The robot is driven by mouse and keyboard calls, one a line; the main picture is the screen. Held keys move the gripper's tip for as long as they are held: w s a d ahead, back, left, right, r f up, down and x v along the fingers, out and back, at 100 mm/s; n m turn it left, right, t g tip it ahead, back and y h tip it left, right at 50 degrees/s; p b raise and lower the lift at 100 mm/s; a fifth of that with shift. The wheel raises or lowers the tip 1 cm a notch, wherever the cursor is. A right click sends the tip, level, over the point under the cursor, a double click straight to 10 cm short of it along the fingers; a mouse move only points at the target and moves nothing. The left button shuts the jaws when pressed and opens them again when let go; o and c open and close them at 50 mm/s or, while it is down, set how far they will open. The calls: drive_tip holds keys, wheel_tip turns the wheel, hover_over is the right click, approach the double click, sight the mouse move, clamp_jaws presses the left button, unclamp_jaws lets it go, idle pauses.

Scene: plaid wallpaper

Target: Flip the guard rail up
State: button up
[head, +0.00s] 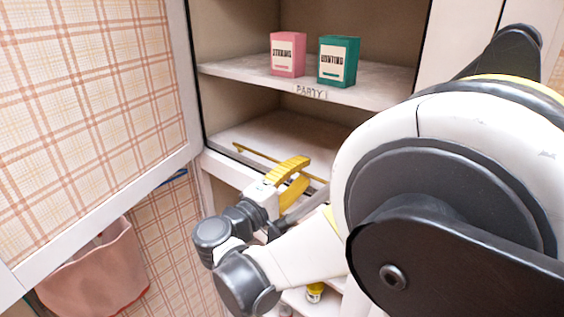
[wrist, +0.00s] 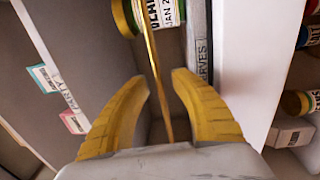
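The guard rail (head: 255,154) is a thin gold bar along the front of the shelf below the "PARTY" shelf in the head view. It sits low, near the shelf's front edge. In the wrist view the rail (wrist: 152,50) runs lengthwise down the middle and passes between my fingers. My gripper (head: 306,170) has two yellow ribbed fingers and is at the rail in the head view. In the wrist view my gripper (wrist: 160,77) is open, with gaps on both sides of the rail. My arm hides the rail's right part in the head view.
A pink box (head: 288,54) and a teal box (head: 339,61) stand on the upper shelf (head: 232,70). An open plaid door (head: 90,110) is at the left, with a pink bag (head: 95,270) below. A labelled jar (wrist: 160,14) is near the rail; more jars (wrist: 298,103) stand at the right.

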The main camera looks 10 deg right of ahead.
clamp_jaws()
drive_tip(key=shift+w+d+r+y+p, duration=0.15)
drive_tip(key=shift+r+y+p, duration=0.1)
drive_tip(key=shift+y+p, duration=0.15)
idle(0.6)
drive_tip(key=g+y+p, duration=0.1)
drive_tip(key=d+r+p, duration=0.1)
drive_tip(key=shift+w+g+y+p, duration=0.25)
drive_tip(key=shift+g+y+p, duration=0.1)
drive_tip(key=shift+g+y, duration=0.05)
drive_tip(key=shift+w+d+r+g+y+p, duration=0.1)
drive_tip(key=shift+w+d+g+y+p, duration=0.25)
drive_tip(key=shift+g+y+p, duration=0.45)
drive_tip(key=shift+w+d+g+y+p, duration=0.2)
drive_tip(key=shift+d+g+y+p, duration=0.1)
drive_tip(key=shift+y+p, duration=0.25)
drive_tip(key=shift+w+d+g+y+p, duration=0.15)
drive_tip(key=shift+g+y+p, duration=0.15)
drive_tip(key=shift+y, duration=0.35)
unclamp_jaws()
drive_tip(key=shift+s, duration=0.1)
